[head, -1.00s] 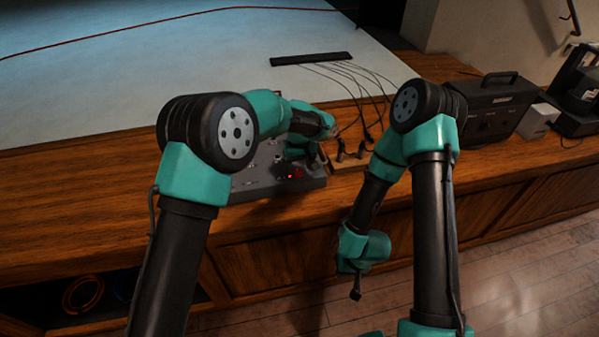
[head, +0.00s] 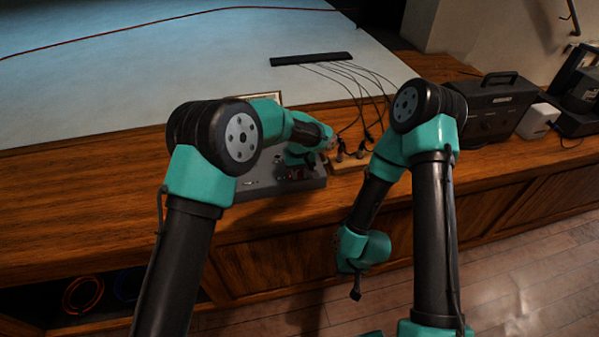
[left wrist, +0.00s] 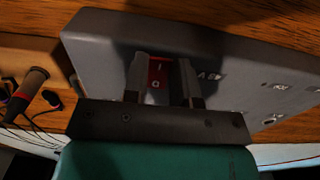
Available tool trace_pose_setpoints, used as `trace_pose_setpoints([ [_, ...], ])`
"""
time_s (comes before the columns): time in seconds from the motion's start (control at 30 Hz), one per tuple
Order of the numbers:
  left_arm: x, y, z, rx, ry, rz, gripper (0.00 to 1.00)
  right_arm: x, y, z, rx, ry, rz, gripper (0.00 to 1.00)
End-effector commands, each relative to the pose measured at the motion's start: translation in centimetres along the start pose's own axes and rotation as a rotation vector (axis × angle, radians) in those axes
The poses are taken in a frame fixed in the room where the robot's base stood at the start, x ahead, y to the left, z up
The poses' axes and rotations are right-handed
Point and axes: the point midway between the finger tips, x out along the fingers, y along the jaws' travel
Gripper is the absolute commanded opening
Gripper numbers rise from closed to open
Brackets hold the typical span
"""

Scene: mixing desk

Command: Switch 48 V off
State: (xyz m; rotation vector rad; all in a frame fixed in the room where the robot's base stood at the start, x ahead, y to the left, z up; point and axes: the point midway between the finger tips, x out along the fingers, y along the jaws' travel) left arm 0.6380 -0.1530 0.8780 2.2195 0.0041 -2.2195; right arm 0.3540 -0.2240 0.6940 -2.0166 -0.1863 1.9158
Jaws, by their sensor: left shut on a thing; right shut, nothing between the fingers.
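A grey mixing box (head: 255,190) sits on the wooden desk, partly hidden under my left arm. In the left wrist view it fills much of the picture (left wrist: 235,65). A red rocker switch (left wrist: 156,72) with I and O marks is on it, dark red in the head view (head: 297,174). My left gripper (left wrist: 163,88) is shut on this switch, one finger on each side. My right gripper (head: 355,293) is shut and empty, hanging in front of the desk's edge, away from the box.
A black case (head: 497,108) and a white box (head: 539,120) stand further right. The desk's left part is clear.

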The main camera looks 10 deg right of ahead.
Motion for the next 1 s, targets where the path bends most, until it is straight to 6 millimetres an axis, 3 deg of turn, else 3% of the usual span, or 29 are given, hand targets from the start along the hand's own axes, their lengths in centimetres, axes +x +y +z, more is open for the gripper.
trace_pose_setpoints([
  [0.13,-0.02,0.0,-0.01,0.0,0.0,0.0,0.02,0.0,0.0,0.0,0.0,0.0,0.0,0.0],
  [1.0,-0.32,-0.02,-0.67,-0.001,-0.26,0.001,0.02,0.0,0.0,0.0,0.0,0.0,0.0,0.0],
])
